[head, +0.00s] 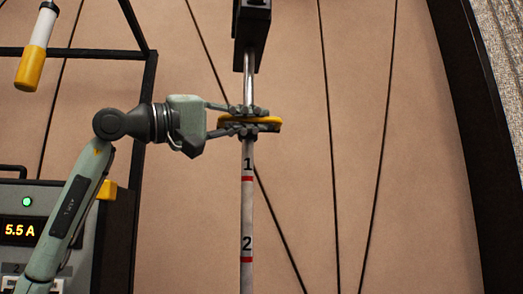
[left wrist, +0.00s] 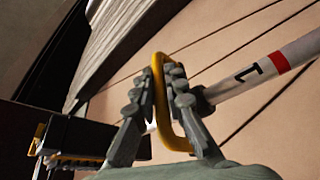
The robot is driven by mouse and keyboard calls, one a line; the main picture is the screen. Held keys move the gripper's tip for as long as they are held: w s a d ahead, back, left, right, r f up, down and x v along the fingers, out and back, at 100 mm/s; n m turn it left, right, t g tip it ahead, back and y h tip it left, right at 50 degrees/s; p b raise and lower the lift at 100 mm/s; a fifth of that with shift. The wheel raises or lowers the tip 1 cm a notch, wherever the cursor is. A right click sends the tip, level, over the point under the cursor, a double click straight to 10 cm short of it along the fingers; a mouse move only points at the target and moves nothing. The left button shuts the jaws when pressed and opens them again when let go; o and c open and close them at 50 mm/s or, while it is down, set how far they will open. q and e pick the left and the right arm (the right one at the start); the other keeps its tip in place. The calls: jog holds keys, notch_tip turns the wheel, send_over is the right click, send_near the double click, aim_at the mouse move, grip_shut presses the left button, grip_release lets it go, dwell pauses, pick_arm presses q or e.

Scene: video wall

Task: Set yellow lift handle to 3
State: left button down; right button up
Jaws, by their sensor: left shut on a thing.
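The yellow lift handle (head: 266,124) is a flat yellow loop around the vertical pole, just above the mark 1. My left gripper (head: 250,121) is shut on it, with fingers above and below the loop. In the left wrist view the yellow handle (left wrist: 160,100) passes between the two grey fingers (left wrist: 166,92). The white scale pole (head: 247,215) carries black numbers 1 and 2 with red bands beneath them; 2 is lower than 1. The mark 3 is not in view. My right gripper is not in view.
A black housing (head: 252,35) holds the pole's top. A yellow-and-white cylinder (head: 37,47) hangs at upper left. A panel reading 5.5 A (head: 20,231) with a green light stands at lower left, beside a black frame (head: 148,110). Thin dark cables cross the tan wall; right of the pole is open.

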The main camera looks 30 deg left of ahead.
aim_at(250, 103)
pick_arm(q)
notch_tip(250, 103, up, 3)
jog(key=shift+f, duration=0.1)
jog(key=shift+a+r, duration=0.1)
jog(key=shift+r, duration=0.2)
jog(key=c, duration=1.6)
grip_release()
jog(key=shift+o, duration=0.2)
jog(key=shift+f, duration=0.1)
jog(key=shift+s+a, duration=0.1)
jog(key=shift+s, duration=0.1)
jog(key=v, duration=1.1)
jog(key=shift+s+a, duration=0.15)
jog(key=shift+s, duration=0.05)
